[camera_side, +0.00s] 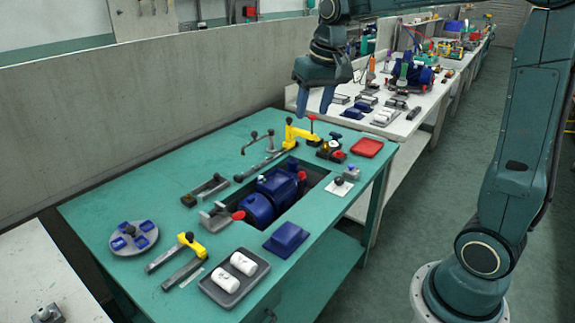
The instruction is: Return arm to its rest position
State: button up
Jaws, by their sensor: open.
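My gripper (315,101) hangs above the far part of the green table (150,184), with its blue fingers pointing down. The fingers are apart and nothing shows between them. The gripper is clear of the table and of the things on it. A blue pump (272,197) sits in a dark recess in the middle of the table, below the gripper and to its left in the picture.
A concrete wall (130,110) stands behind. More worktables (400,127) continue beyond.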

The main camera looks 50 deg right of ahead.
jog(key=s+a+f+n+t, duration=0.1)
jog(key=s+a, duration=0.3)
jog(key=s, duration=0.6)
jog(key=s+a+f+n+t, duration=0.1)
jog(key=s+a+n, duration=0.2)
jog(key=s, duration=0.8)
jog(key=shift+a+f+n+t+y, duration=0.2)
jog(key=shift+a+n+t+y, duration=0.15)
jog(key=shift+a, duration=0.6)
